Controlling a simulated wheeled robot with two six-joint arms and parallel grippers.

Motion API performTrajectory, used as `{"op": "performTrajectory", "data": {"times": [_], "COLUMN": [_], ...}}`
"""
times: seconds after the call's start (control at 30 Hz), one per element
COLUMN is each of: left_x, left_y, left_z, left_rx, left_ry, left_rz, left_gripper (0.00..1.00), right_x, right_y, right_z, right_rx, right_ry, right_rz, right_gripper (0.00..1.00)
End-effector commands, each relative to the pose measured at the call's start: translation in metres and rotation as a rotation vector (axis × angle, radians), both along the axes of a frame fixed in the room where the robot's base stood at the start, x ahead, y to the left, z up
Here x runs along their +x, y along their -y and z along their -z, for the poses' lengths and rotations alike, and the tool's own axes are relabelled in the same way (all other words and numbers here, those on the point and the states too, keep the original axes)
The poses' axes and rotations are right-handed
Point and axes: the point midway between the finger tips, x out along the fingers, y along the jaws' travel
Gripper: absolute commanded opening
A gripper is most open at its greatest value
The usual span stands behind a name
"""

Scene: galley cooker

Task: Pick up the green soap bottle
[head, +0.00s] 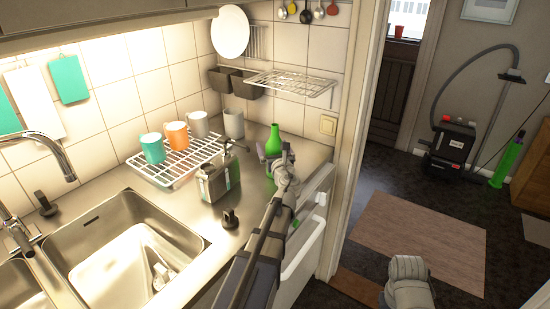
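The green soap bottle (273,139) stands upright on the steel counter near its right end, its narrow neck and shoulder showing. My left gripper (284,156) is at the bottle's right side and covers part of its lower body. I cannot tell whether the fingers touch the bottle, or whether they are open or shut. Only a pale part of my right arm shows at the bottom right; its gripper is not in view.
A grey pump container (219,180) with a green stripe stands left of the bottle. A white rack (172,165) holds mugs behind it. A wire shelf (291,83) hangs above.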

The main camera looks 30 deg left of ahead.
Motion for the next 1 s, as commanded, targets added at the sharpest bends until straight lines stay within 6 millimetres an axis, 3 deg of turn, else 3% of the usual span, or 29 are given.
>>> {"op": "performTrajectory", "data": {"times": [0.13, 1.0], "left_x": [-0.0009, -0.001], "left_y": [0.0005, 0.0007], "left_z": [0.0, 0.0], "left_rx": [0.0, 0.0], "left_ry": [0.0, 0.0], "left_rz": [0.0, 0.0], "left_gripper": [0.98, 0.0], "right_x": [0.0, 0.0], "right_y": [0.0, 0.0], "right_z": [0.0, 0.0], "right_rx": [0.0, 0.0], "right_ry": [0.0, 0.0], "right_rz": [0.0, 0.0], "right_gripper": [0.5, 0.5]}}
